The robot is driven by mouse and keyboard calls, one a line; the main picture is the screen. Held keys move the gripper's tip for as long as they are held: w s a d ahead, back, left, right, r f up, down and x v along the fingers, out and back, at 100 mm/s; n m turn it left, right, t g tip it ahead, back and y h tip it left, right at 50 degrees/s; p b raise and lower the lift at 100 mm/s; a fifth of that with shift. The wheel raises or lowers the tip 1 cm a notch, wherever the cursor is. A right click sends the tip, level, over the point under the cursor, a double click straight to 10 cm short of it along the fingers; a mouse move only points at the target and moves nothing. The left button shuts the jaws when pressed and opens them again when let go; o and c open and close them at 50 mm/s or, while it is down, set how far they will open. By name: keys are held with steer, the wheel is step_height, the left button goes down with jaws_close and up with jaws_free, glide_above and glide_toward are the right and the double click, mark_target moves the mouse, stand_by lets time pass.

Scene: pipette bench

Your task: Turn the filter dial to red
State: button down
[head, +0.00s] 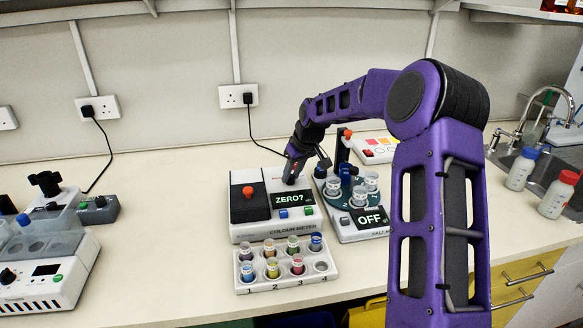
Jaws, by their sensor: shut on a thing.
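The colour meter (276,222) is a white box with a black lid, a red knob on the lid and a screen reading "ZERO?". My gripper (290,180) points down onto the top rear right of the colour meter, beside the black lid. It is shut on the filter dial there. The gripper hides most of the dial, so I cannot tell which colour it points to.
A salt meter (345,233) reading "OFF" with a round cup carousel stands close on the right. A white rack (253,287) of several coloured vials sits in front. Another device (35,290) is far left. Bottles (521,168) stand by the sink.

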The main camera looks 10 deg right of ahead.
steer(key=shift+n+y, duration=0.3)
steer(key=shift+n, duration=0.5)
steer(key=c, duration=0.6)
jaws_free()
steer(key=v, duration=1.7)
steer(key=shift+w+d+r, duration=0.2)
steer(key=shift+w+r, duration=0.1)
steer(key=shift+w, duration=0.05)
